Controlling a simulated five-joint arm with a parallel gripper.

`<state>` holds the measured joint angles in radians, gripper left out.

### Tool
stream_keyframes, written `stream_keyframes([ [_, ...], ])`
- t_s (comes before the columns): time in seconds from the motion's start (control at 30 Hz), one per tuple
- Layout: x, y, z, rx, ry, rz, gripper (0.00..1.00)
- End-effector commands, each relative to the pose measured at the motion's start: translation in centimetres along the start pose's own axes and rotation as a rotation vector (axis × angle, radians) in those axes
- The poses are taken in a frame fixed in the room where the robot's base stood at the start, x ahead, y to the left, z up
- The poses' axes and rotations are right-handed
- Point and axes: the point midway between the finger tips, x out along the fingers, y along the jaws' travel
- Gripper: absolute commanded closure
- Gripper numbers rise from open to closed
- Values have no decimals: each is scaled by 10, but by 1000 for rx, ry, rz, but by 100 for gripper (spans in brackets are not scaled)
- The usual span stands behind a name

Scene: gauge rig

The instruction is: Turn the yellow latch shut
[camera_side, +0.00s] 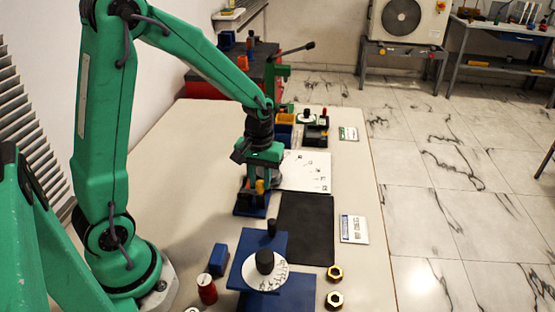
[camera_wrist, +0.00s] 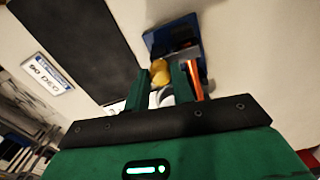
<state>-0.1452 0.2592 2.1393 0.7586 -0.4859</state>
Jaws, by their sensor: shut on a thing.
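The yellow latch (camera_wrist: 160,70) shows in the wrist view between the fingers of my gripper (camera_wrist: 161,84), in front of a dark blue block (camera_wrist: 160,36). My gripper is shut on the latch. In the side view, my gripper (camera_side: 256,184) points down over the blue base (camera_side: 250,208), and a bit of the yellow latch (camera_side: 260,186) shows at its fingers. The fingers partly hide the latch, so its exact angle is hard to tell. An orange strip (camera_wrist: 194,82) lies beside the right finger in the wrist view.
A black mat (camera_side: 306,226) and a white sheet (camera_side: 305,170) lie right of the latch base. A blue stand with a white dial (camera_side: 265,278), a blue block (camera_side: 218,260) and a red cylinder (camera_side: 207,290) are nearer. Two brass nuts (camera_side: 334,273) lie at front right. The table's left part is clear.

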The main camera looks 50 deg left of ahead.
Motion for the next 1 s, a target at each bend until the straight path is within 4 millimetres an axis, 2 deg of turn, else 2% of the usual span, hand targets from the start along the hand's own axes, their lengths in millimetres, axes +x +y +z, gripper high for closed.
stream_keyframes([
  [0.43,1,2,1,-9,1,0,99],
  [0.47,1,2,1,-9,1,1,74],
  [0.57,1,2,0,-10,2,1,55],
  [1.0,-4,1,0,-12,2,1,54],
])
